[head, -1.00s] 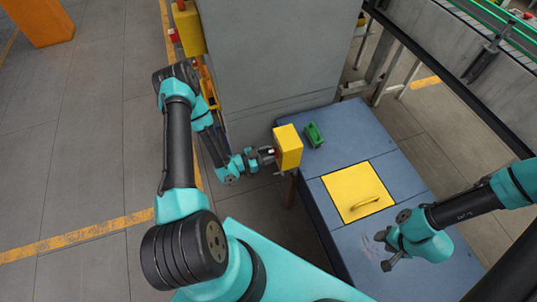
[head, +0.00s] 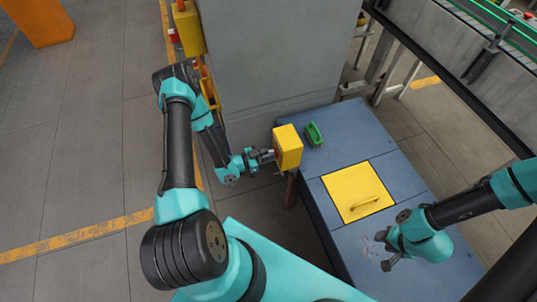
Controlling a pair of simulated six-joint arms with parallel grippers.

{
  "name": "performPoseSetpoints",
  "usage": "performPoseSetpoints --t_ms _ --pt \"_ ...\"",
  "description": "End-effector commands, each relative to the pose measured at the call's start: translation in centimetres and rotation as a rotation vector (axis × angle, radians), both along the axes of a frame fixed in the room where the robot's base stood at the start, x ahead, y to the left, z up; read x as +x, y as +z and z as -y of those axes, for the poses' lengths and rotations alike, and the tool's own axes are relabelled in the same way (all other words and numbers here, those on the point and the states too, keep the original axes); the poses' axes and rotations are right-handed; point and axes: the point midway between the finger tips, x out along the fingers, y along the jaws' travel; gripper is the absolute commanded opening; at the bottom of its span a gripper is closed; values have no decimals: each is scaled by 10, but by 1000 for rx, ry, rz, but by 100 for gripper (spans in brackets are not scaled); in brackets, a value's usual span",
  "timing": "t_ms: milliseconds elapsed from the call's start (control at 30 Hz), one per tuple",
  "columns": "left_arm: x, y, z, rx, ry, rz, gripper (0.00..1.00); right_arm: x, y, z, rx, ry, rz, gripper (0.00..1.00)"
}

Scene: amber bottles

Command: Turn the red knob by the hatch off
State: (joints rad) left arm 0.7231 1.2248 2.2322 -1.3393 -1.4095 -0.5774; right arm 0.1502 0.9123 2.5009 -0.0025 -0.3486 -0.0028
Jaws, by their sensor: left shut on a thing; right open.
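A yellow box (head: 289,147) stands at the left edge of the blue bench, near the yellow hatch (head: 345,187) with its handle. My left gripper (head: 268,155) is at the left face of this box and is shut on the red knob there. The knob itself is almost wholly hidden by the fingers and the box, so its angle cannot be told. My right gripper (head: 384,252) is open and empty, over the front part of the bench. The hatch lies flat and closed.
A green object (head: 314,135) sits on the blue bench (head: 350,125) just right of the box. A grey cabinet (head: 280,55) rises behind. Another yellow box (head: 189,30) with a red part (head: 173,35) is on its left side. A conveyor frame runs at upper right.

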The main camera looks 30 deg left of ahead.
Motion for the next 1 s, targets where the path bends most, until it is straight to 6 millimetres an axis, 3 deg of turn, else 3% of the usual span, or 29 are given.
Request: performPoseSetpoints --t_ms 467,1000 --pt "0 0 -1 -154 0 -132 0 0 0 0 0 0 0 43" --pt "2 -1 -2 -531 0 -455 0 0 0 0 0 0 0 43"
